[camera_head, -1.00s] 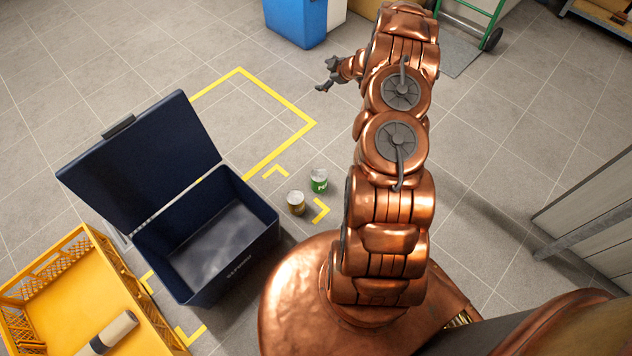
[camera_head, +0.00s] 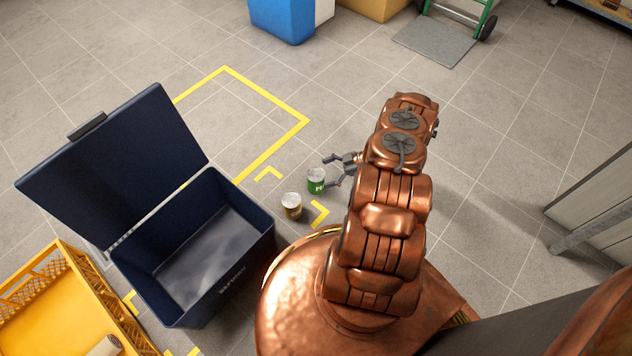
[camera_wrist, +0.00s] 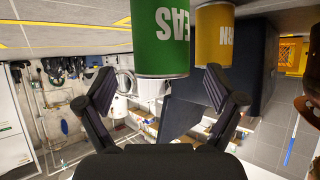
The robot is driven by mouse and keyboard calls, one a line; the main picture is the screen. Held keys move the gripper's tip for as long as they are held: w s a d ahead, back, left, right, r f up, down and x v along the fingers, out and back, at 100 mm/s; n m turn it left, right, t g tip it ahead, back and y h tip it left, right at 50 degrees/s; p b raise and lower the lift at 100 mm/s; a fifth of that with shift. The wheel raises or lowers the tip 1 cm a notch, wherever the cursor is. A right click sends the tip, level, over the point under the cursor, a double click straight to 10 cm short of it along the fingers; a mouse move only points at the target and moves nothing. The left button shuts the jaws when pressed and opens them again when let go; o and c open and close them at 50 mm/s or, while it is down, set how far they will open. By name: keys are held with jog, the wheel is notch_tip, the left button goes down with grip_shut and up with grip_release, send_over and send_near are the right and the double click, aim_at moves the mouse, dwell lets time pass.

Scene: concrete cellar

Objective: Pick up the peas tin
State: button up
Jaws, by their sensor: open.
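The peas tin (camera_head: 316,182) is green with a pale lid and stands on the floor in the head view, right of the dark blue bin. In the wrist view the peas tin (camera_wrist: 160,38) appears upside down, with white letters "EAS", ahead of and between the fingers. My gripper (camera_head: 330,171) is open, its two fingers reaching toward the tin from the right. In the wrist view the open fingers of my gripper (camera_wrist: 160,88) frame the lower end of the tin as pictured; I cannot tell whether they touch it.
A yellow-brown corn tin (camera_head: 292,206) stands close left of the peas tin; it also shows in the wrist view (camera_wrist: 214,38). The open dark blue bin (camera_head: 262,236) and a yellow crate (camera_head: 100,285) are further left.

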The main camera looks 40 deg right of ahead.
aim_at(310, 179)
jog(key=b+x, duration=0.3)
jog(key=x, duration=0.4)
jog(key=shift+a+f, duration=0.2)
jog(key=shift+f, duration=0.1)
jog(key=c, duration=1.2)
jog(key=shift+r, duration=0.1)
